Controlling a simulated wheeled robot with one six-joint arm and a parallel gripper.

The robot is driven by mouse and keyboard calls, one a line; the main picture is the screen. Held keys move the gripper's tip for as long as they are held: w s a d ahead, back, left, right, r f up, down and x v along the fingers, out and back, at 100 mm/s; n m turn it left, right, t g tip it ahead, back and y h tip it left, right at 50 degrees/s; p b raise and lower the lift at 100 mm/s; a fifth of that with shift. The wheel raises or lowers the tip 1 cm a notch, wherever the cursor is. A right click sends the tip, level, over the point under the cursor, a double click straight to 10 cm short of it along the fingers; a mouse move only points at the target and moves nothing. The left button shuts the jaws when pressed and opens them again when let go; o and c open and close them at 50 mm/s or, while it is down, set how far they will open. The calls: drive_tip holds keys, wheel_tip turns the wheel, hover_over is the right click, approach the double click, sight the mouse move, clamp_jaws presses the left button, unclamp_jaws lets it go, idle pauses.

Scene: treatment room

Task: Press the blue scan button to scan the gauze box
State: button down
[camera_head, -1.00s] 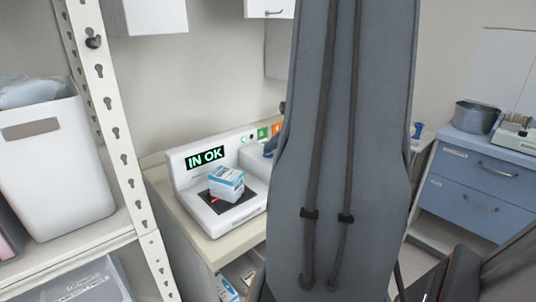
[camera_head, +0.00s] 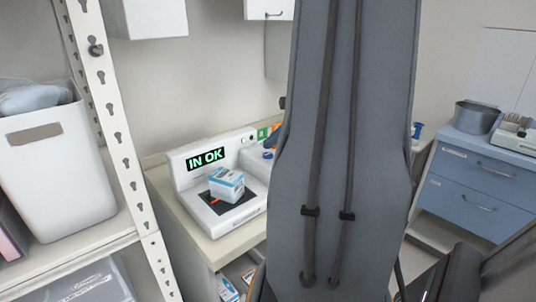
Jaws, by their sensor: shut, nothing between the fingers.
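The gauze box (camera_head: 226,184), small, white and blue, rests tilted in view on the dark scan plate of the white scanner (camera_head: 186,165). A red light line shows on the plate beside it. The scanner's display (camera_head: 206,159) reads "IN OK" in green letters. A small blue round part (camera_head: 268,155), which looks like the scan button, shows at the scanner's right, close to the edge of my arm. My arm's large grey link covers the area right of it. My gripper is hidden behind this link, so its contact with the button cannot be seen.
The scanner stands on a cream counter (camera_head: 222,245). A white shelf post (camera_head: 112,130) and a white bin (camera_head: 60,175) stand at the left. A blue drawer cabinet (camera_head: 480,180) with a metal pot (camera_head: 474,117) is at the right.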

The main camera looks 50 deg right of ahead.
sight(271, 155)
drive_tip(key=shift+r+p, duration=1.75)
drive_tip(key=shift+r, duration=0.7)
drive_tip(key=shift+f, duration=0.1)
